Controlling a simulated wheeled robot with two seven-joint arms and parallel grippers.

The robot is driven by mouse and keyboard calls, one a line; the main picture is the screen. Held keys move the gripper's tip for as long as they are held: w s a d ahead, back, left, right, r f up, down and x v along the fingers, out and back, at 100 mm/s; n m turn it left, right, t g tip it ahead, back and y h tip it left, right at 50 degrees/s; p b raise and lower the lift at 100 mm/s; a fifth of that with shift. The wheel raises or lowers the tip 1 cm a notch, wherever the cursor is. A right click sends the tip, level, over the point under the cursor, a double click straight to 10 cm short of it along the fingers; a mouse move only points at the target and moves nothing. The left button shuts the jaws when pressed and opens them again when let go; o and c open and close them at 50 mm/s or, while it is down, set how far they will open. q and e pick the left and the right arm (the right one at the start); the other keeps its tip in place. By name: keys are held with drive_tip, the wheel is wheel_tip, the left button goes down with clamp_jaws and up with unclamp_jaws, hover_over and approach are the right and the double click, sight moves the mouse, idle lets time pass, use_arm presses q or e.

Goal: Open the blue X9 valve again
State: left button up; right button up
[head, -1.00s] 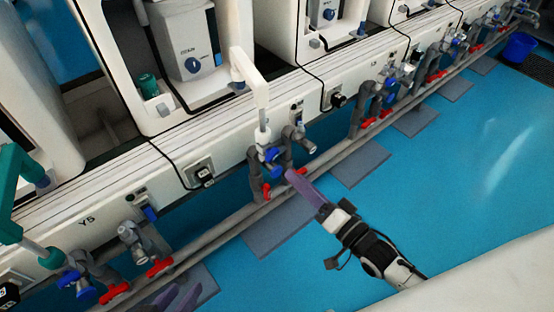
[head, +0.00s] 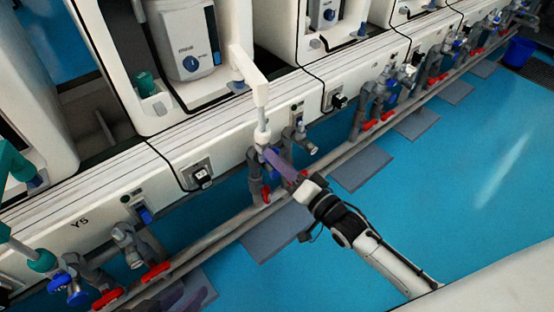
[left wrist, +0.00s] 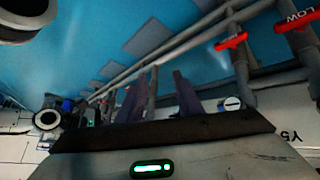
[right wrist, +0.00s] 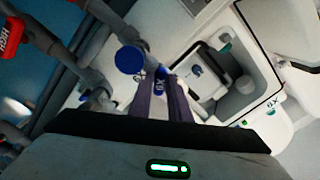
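The blue X9 valve (head: 262,153) sits on the grey pipework under the white spout in the head view, partly hidden by my right fingers. My right gripper (head: 268,155) reaches it from the right. In the right wrist view, a blue piece with white lettering (right wrist: 160,86) shows between the fingertips of my right gripper (right wrist: 161,77). The fingers stand a little apart; I cannot tell whether they touch it. My left gripper (head: 182,295) is low in the head view, away from the valve. Its fingers (left wrist: 155,80) stand apart and empty in the left wrist view.
Red handles (head: 265,194) sit on the pipes just below the valve. A round blue cap (right wrist: 130,60) is close to my right fingers. More blue valves (head: 67,285) and red handles (head: 156,271) line the rail at left.

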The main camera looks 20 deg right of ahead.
clamp_jaws()
drive_tip(key=shift+r+n+p, duration=0.1)
drive_tip(key=shift+n+p, duration=0.4)
drive_tip(key=shift+n, duration=0.4)
drive_tip(key=shift+n+p, duration=0.4)
drive_tip(key=shift+p, duration=0.05)
drive_tip(key=n+p, duration=0.2)
drive_tip(key=n, duration=0.2)
use_arm(q)
drive_tip(key=shift+s+a+r+n+t+y+p, duration=0.15)
drive_tip(key=shift+a+r+n+t+p, duration=0.15)
drive_tip(key=shift+a+r+t, duration=0.3)
drive_tip(key=shift+s+a+r+n+t+y+p, duration=0.15)
drive_tip(key=shift+a+r+n+t, duration=0.25)
drive_tip(key=shift+a+r, duration=0.35)
use_arm(e)
drive_tip(key=shift+n, duration=2)
use_arm(q)
drive_tip(key=shift+d+r, duration=0.1)
